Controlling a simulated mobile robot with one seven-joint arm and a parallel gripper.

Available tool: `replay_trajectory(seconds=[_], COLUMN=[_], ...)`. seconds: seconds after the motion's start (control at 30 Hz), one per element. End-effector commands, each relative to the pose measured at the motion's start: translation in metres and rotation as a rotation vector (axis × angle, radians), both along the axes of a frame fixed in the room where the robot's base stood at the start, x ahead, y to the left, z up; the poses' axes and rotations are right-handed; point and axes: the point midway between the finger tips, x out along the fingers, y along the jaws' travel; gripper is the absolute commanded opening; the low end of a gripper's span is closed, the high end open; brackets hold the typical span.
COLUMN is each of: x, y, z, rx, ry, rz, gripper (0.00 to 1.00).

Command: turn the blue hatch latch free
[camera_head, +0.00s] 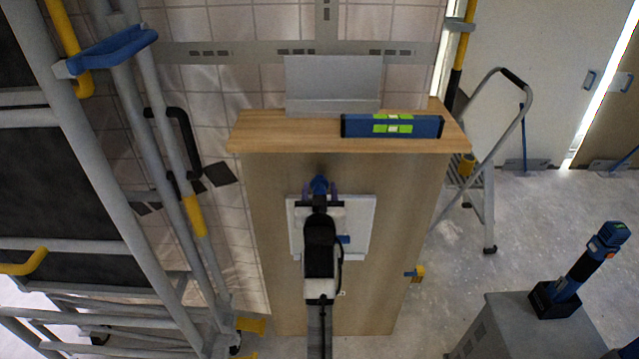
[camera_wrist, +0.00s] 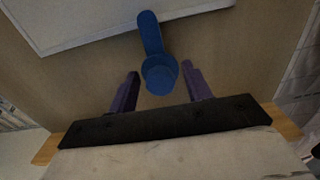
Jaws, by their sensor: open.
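The blue hatch latch (camera_wrist: 158,62) has a round knob and a short arm. In the wrist view its arm reaches up over the edge of the white hatch panel (camera_wrist: 100,18). My gripper (camera_wrist: 165,80) is open, with one purple finger on each side of the knob and a gap to each. I cannot tell how deep the knob sits between the fingers. In the head view the latch (camera_head: 319,184) shows at the top edge of the white panel (camera_head: 362,222), and my gripper (camera_head: 320,191) is in front of it, hiding part of both.
The panel is on the front of a wooden cabinet (camera_head: 270,200). A blue spirit level (camera_head: 420,127) and a grey plate (camera_head: 333,82) are on its top. Scaffolding (camera_head: 110,150) stands left, a stepladder (camera_head: 490,170) right, and a grey box (camera_head: 520,325) at lower right.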

Motion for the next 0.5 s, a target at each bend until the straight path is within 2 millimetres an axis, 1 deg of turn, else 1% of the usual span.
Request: replay_trajectory(seconds=[0.03, 0.1, 0.2, 0.47, 0.5], x=[0.006, 0.011, 0.015, 0.016, 0.016], y=[0.0, 0.0, 0.0, 0.0, 0.0], z=[0.001, 0.001, 0.001, 0.0, 0.0], rx=[0.0, 0.0, 0.0, 0.0, 0.0], ry=[0.0, 0.0, -0.001, 0.0, 0.0], rz=[0.0, 0.0, 0.0, 0.0, 0.0], gripper=[0.49, 0.49, 0.49, 0.49, 0.47])
